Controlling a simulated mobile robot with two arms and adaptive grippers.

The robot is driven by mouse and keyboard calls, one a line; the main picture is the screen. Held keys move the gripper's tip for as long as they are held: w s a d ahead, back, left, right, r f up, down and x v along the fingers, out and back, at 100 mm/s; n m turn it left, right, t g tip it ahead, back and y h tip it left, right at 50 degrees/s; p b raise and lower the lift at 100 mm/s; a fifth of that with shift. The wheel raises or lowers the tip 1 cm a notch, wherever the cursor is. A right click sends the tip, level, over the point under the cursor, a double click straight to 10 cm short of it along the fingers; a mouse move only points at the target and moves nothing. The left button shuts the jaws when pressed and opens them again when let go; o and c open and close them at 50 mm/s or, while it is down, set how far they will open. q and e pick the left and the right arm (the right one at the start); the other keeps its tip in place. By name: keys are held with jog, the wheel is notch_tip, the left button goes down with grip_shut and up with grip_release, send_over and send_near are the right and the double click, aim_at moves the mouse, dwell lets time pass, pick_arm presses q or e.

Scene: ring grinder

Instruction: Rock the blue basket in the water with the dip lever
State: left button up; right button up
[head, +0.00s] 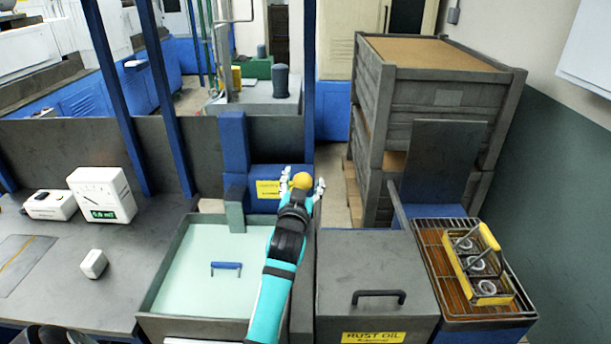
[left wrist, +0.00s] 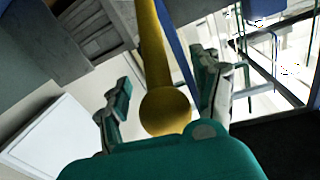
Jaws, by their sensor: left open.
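The dip lever ends in a yellow ball knob (head: 301,181), by the blue housing behind the water tank (head: 165,272). In the left wrist view its yellow shaft and ball (left wrist: 165,110) lie between my fingers. My left gripper (head: 302,186) is open around the knob, with a finger on each side and gaps visible. A blue handle (head: 226,267) shows in the pale green water near the tank's middle. The rest of the blue basket under it cannot be made out.
A closed grey rust oil box (head: 375,268) with a black handle stands right of my arm. A wire rack (head: 425,262) holds a yellow-handled carrier (head: 477,265) at the right. A white gauge (head: 102,195) and small white boxes sit on the left bench. Grey crates (head: 430,90) stand behind.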

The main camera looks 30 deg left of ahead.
pick_arm(q)
jog(key=shift+s+d+r, duration=0.15)
jog(key=shift+s+r, duration=0.05)
jog(key=shift+s, duration=0.05)
jog(key=shift+c, duration=0.6)
grip_shut()
